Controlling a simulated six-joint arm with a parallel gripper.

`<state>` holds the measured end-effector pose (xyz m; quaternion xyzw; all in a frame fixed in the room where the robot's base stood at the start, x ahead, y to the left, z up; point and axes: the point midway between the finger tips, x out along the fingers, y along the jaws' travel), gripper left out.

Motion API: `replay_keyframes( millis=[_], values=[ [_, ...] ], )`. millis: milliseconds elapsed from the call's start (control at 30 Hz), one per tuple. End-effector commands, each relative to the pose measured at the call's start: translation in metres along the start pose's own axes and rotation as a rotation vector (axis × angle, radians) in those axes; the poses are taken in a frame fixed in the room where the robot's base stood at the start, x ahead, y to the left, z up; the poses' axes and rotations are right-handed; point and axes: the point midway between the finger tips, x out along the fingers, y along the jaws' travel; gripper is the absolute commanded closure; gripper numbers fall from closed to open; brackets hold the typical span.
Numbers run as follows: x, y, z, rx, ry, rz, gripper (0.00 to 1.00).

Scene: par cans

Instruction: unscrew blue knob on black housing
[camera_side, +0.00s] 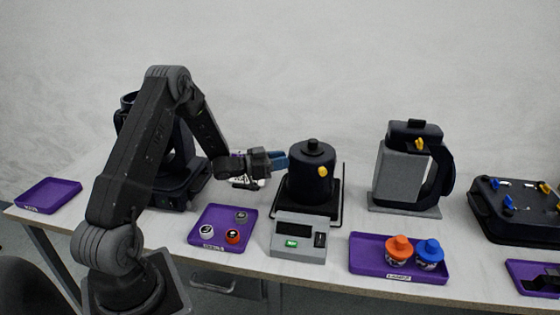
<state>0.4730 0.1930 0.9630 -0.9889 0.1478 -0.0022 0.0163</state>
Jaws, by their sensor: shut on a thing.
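The black housing (306,185) is a round can with a lid and a small top knob, upright on a black stand. A yellow knob (322,171) sits on its front right side. My gripper (284,161) reaches in from the left, level with the upper part of the housing. It is shut at the housing's left side, where a blue patch that I take as the blue knob (279,160) shows at the fingertips. The fingers hide most of this spot, so the knob's outline and its seat on the housing cannot be made out.
A grey box with a display (298,238) stands in front of the housing. A purple tray (210,212) holds small round caps; another (364,262) holds orange- and blue-topped jars. A grey-black device (407,170) and a black case with knobs (510,222) stand right.

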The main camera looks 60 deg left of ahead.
Motion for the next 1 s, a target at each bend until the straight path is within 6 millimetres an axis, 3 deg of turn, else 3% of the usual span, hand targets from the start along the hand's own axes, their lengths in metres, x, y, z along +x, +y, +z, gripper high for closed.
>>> replay_keyframes(
  millis=[567, 600, 833, 1000],
  values=[
    [0.0011, -0.0002, -0.0014, -0.032, 0.004, 0.001, 0.99],
    [0.0011, -0.0002, -0.0015, -0.032, 0.004, 0.001, 0.72],
    [0.0006, -0.0001, -0.0008, -0.033, 0.002, 0.0, 0.5],
    [0.0004, -0.0001, -0.0004, -0.033, 0.001, 0.0, 0.5]
  ],
)
